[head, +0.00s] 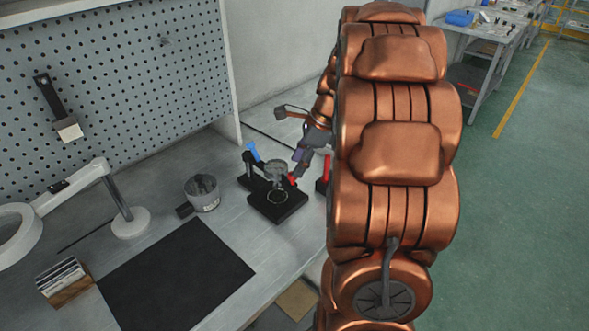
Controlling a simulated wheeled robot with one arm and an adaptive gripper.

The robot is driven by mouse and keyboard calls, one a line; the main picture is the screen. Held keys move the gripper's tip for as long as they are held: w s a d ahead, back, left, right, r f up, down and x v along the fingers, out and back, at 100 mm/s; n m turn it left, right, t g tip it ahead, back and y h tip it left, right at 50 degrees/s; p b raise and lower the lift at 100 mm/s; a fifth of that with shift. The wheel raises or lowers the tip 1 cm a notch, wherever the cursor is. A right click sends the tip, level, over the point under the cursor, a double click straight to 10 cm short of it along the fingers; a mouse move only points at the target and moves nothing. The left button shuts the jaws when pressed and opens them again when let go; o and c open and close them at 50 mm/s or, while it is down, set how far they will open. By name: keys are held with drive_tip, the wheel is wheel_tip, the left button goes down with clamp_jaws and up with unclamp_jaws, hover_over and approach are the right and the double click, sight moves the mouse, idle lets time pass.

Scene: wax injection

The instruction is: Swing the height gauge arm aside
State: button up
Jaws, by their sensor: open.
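A small black fixture (278,208) stands on the grey bench, with a flat base plate and a pale ring marked on top. A grey round part (276,171) sits above its back edge. A dark post with a blue handle (254,152) rises at its left. A red-tipped piece (292,180) shows at its right; I cannot tell whether this is the height gauge arm. My gripper (297,164) is open, close to the right side of the fixture. Its fingertips are small and partly merge with the fixture, so contact cannot be told. My copper arm hides what lies further right.
A grey cup (202,193) stands left of the fixture. A black mat (177,276), a card holder (66,283) and a white magnifier lamp (130,222) are further left. Another red-handled piece (322,172) stands beside my arm. A perforated wall panel (110,90) rises behind.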

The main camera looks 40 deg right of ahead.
drive_tip(key=shift+x, duration=1.65)
drive_tip(key=shift+c, duration=0.4)
drive_tip(key=shift+s, duration=0.1)
clamp_jaws()
